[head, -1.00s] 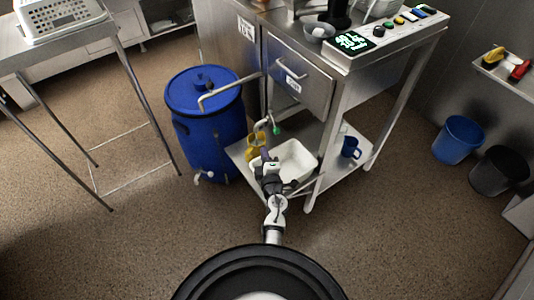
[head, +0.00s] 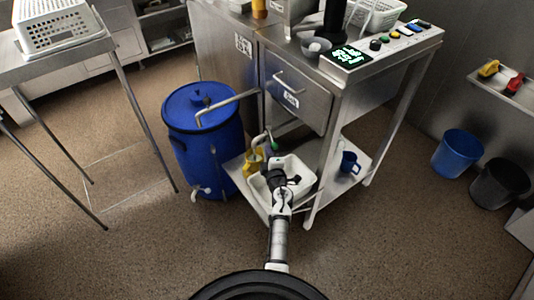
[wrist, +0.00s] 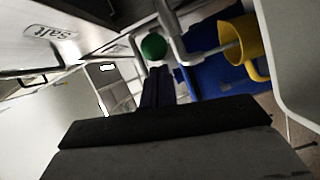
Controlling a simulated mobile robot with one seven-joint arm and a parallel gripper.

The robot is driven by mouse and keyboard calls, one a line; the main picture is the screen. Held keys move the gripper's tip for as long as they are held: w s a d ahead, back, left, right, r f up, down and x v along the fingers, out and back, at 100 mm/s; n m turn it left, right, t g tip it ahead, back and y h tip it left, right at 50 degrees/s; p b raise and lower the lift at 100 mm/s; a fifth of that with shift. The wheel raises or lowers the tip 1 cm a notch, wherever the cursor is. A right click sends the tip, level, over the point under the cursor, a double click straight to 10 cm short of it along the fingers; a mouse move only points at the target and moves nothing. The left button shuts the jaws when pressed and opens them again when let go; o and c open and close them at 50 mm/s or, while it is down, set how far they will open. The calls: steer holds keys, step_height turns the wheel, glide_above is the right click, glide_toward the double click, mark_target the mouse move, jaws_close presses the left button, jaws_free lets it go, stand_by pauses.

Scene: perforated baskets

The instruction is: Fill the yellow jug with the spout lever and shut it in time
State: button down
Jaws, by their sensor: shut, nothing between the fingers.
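The yellow jug (head: 252,163) stands on the lower shelf of the steel cart, at the left of a white basin. It also shows in the wrist view (wrist: 248,40), tilted by the camera angle, with a metal spout (wrist: 205,50) reaching to its mouth. The green knob of the lever (head: 275,145) is right of the jug; in the wrist view the green knob (wrist: 153,46) is just beyond my fingertips. My gripper (head: 270,157) is shut and empty over the basin, right of the jug. I cannot tell whether it touches the knob. The jug's fill level is hidden.
The white basin (head: 302,178) lies under my gripper. A blue barrel (head: 205,150) stands left of the cart. A blue mug (head: 349,162) sits on the shelf at right. The cart's drawer (head: 295,92) is above. Open floor lies in front and left.

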steer(key=d, duration=0.1)
steer(key=d+p, duration=0.1)
steer(key=d, duration=0.1)
steer(key=d+p, duration=0.1)
steer(key=d, duration=0.1)
steer(key=shift+w+d+r, duration=0.1)
steer(key=shift+w+d, duration=0.05)
steer(key=shift+w, duration=0.15)
steer(key=shift+d, duration=0.1)
steer(key=shift+s, duration=0.1)
steer(key=s+p, duration=0.1)
steer(key=s, duration=1.2)
steer(key=shift+s+d+r, duration=0.25)
steer(key=shift+s+d, duration=0.05)
steer(key=shift+d, duration=0.1)
